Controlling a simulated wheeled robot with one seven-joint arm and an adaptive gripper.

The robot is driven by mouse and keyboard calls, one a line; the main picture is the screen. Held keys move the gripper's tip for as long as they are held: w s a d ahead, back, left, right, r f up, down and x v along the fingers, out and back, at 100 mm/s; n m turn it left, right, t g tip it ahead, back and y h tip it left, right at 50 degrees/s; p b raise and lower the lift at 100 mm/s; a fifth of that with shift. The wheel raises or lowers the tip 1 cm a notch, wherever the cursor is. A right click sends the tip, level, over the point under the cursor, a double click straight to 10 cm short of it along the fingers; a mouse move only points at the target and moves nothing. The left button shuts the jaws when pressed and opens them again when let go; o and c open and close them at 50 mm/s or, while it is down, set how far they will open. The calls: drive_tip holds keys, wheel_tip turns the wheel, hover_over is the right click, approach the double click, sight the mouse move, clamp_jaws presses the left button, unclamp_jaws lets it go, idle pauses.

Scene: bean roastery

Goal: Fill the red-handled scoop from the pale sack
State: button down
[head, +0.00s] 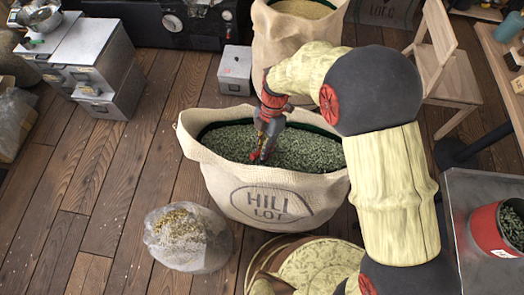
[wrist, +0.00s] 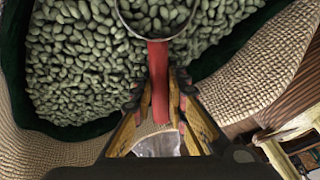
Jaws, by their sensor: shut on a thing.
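The pale sack (head: 262,205), marked "HILL LOT", stands open on the floor in the middle of the head view, holding green beans. In the wrist view its woven rim (wrist: 265,85) and dark green lining surround the beans. My gripper (head: 264,135) points down inside the sack mouth at the beans. In the wrist view my gripper (wrist: 160,95) is shut on the red handle (wrist: 158,75) of the scoop. The scoop's round metal rim (wrist: 125,22) is at the top edge, with green beans inside and around it. Its far part is cut off.
A second sack (head: 270,45) with tan beans stands behind. A clear bag of chaff (head: 188,240) lies front left. A grey box (head: 235,70), metal drawers (head: 90,70) and a wooden chair (head: 447,65) stand around. A red container (head: 488,230) is at right. Floor at left is open.

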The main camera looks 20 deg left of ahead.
drive_tip(key=shift+r+t+h+p, duration=0.6)
drive_tip(key=shift+r+t+p, duration=0.6)
drive_tip(key=shift+t+p, duration=0.3)
drive_tip(key=shift+r, duration=0.1)
wheel_tip(320, 180, up, 11)
drive_tip(key=p, duration=0.8)
idle(0.5)
idle(0.9)
